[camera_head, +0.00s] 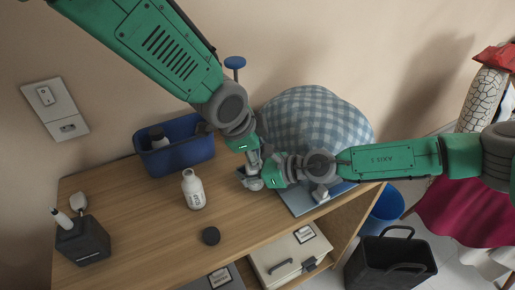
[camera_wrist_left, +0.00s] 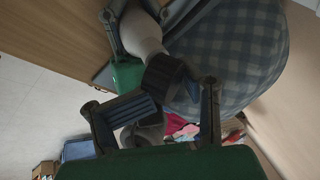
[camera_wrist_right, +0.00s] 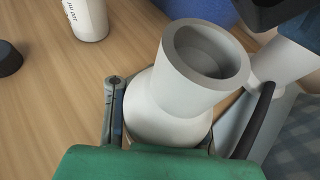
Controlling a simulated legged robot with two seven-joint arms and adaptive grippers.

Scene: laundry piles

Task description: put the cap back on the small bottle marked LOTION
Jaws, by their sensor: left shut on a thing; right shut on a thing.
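My right gripper (camera_head: 264,176) is shut on a white bottle (camera_wrist_right: 175,105), whose open round mouth faces up in the right wrist view. The same bottle shows in the left wrist view (camera_wrist_left: 142,32). My left gripper (camera_head: 251,158) is shut on a black cap (camera_wrist_left: 163,74), close to the bottle's neck; the cap is apart from the mouth in the right wrist view. Another white bottle (camera_head: 194,190) with small lettering stands open-topped on the table, and a black cap (camera_head: 211,236) lies in front of it. The held bottle's label is hidden, and the standing bottle's lettering is too small to read surely.
A blue bin (camera_head: 178,157) with dark-topped items stands at the table's back. A checked cloth bundle (camera_head: 318,122) sits right of my grippers. A black holder (camera_head: 82,243) with brushes stands at left. The wooden table's (camera_head: 150,225) middle is mostly clear. A black basket (camera_head: 392,265) stands on the floor.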

